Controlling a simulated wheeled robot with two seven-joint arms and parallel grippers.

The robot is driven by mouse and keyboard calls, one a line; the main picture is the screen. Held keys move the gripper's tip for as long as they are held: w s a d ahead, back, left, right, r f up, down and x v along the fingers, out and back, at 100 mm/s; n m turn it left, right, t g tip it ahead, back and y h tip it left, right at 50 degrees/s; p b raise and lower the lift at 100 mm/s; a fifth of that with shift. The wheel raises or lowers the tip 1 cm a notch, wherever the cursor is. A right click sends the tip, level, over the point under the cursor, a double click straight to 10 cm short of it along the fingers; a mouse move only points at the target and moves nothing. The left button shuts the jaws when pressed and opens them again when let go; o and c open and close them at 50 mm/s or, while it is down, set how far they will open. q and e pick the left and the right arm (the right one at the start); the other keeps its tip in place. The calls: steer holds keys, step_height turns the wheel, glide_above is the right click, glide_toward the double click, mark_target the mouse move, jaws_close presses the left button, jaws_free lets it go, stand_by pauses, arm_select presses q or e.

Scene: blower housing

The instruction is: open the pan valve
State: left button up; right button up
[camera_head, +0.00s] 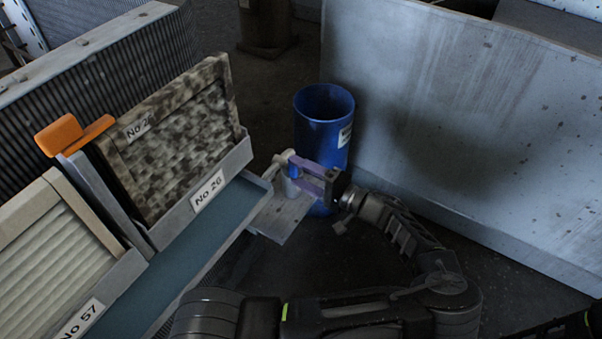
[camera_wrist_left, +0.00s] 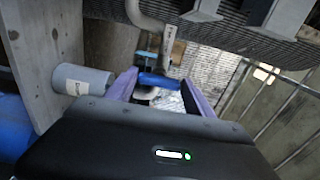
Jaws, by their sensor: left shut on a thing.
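The pan valve shows in the head view as a small pale grey fitting (camera_head: 280,160) with a blue handle (camera_head: 291,155), at the far end of the long teal pan (camera_head: 190,245). My left gripper (camera_head: 300,170), with purple fingers, is shut on the blue handle. In the left wrist view the blue handle (camera_wrist_left: 160,81) lies crosswise between the two fingers of the left gripper (camera_wrist_left: 160,88). The fingers partly hide the valve body, and I cannot tell the handle's exact angle. My right gripper is out of view.
A blue bin (camera_head: 323,122) stands just behind the gripper, close to a large grey panel (camera_head: 470,110) on the right. A flat grey plate (camera_head: 283,218) lies below the valve. Filters labelled No 26 (camera_head: 175,140) and No 57 (camera_head: 50,255) stand in frames at left.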

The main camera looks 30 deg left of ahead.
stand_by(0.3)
arm_select(q)
steer(key=o, duration=1.4)
steer(key=shift+d+p, duration=0.75)
steer(key=shift+d, duration=3.2)
steer(key=shift+w+r, duration=0.1)
